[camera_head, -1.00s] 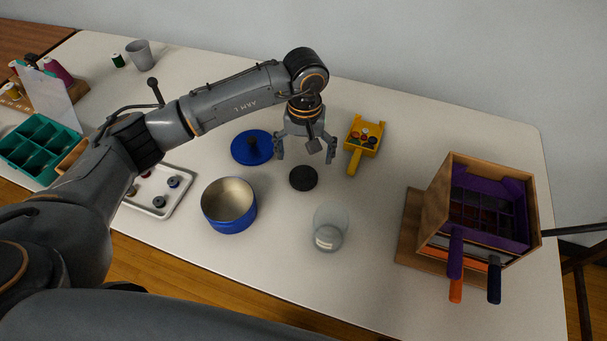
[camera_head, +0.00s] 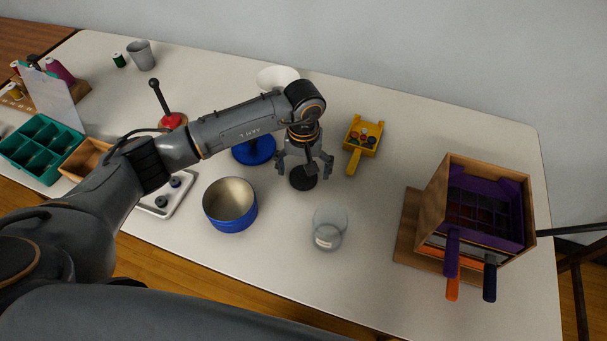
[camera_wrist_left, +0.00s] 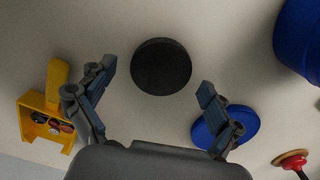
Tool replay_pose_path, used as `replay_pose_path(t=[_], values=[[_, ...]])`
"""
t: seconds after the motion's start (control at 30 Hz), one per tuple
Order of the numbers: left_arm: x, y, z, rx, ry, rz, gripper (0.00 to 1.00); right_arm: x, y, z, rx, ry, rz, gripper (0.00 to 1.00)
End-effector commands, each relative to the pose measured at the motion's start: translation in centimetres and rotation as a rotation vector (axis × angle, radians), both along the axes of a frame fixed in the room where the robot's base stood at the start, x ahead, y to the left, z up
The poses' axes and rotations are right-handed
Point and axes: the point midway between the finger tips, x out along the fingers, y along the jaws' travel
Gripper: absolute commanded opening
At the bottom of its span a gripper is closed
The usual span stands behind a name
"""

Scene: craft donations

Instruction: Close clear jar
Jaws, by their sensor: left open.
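The clear jar (camera_head: 329,228) stands upright on the table with its top uncovered and a small pale label low on its side. A round black lid (camera_head: 303,179) lies flat on the table behind and left of the jar; in the left wrist view the lid (camera_wrist_left: 161,67) shows whole, just beyond the fingertips. My left gripper (camera_head: 305,170) is open and empty above the lid, pointing down, and partly covers it in the head view. Its two fingers also show in the left wrist view (camera_wrist_left: 156,97), spread wider than the lid. My right gripper is not in view.
A blue tin (camera_head: 230,218) stands open left of the jar, with a blue lid (camera_head: 256,152) behind it. A yellow scoop-like tray (camera_head: 360,138) lies behind right. Table between jar and box is clear.

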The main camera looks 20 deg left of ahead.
Motion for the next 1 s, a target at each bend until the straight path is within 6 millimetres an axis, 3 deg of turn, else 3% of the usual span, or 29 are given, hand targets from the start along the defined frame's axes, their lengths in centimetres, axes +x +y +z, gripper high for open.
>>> replay_pose_path(t=[0.17,0.37,0.4,0.77,1.0], values=[[0.0,0.0,0.0,0.000,0.000,0.000,0.91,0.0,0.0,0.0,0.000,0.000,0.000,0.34],[0.0,0.0,0.0,0.000,0.000,0.000,0.54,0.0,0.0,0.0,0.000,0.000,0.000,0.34],[0.0,0.0,0.0,0.000,0.000,0.000,0.52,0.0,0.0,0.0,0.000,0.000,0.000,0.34],[0.0,0.0,0.1,0.000,-0.001,0.000,0.52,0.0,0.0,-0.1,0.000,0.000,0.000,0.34],[0.2,0.0,2.1,0.000,-0.006,-0.001,0.52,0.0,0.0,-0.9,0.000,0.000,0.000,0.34]])
